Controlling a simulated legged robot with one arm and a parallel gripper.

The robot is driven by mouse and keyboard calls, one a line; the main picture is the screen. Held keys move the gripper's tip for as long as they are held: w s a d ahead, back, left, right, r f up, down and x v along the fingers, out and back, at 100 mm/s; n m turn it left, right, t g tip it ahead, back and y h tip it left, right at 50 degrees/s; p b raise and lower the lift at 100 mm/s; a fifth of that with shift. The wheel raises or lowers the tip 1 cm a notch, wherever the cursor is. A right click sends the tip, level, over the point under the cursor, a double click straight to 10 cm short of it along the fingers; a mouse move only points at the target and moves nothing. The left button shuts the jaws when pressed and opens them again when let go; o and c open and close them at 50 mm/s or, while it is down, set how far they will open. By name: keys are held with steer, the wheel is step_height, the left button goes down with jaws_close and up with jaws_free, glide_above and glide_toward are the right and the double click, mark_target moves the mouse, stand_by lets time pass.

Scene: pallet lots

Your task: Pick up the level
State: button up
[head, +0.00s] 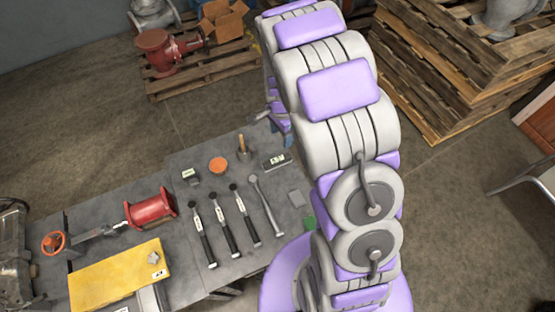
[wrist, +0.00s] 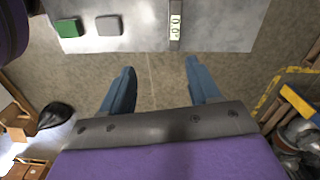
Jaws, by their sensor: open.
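The level (head: 277,160) is a small dark bar with a pale display, lying flat near the far right edge of the grey table. In the wrist view the level (wrist: 175,27) shows at the top centre, its display reading about 0.0°, partly cut by the frame's top. My gripper (wrist: 160,66) has its two blue fingers spread, with only floor seen between them. It is empty and apart from the level, which appears beyond the fingertips. In the head view my arm hides most of the gripper.
The grey table (head: 180,226) holds several black-handled tools, an orange disc (head: 219,165), a red cylinder (head: 150,208) and a yellow plate (head: 117,276). A grey block (wrist: 108,26) and a green block (wrist: 67,27) lie near the level. Wooden pallets (head: 200,70) stand behind.

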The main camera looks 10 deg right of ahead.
step_height(320, 180, down, 4)
steer(key=w+m, duration=0.2)
steer(key=b, duration=0.3)
glide_toward(277, 159)
steer(key=f, duration=1)
steer(key=shift+s+f, duration=0.25)
steer(key=shift+f, duration=0.1)
jaws_close()
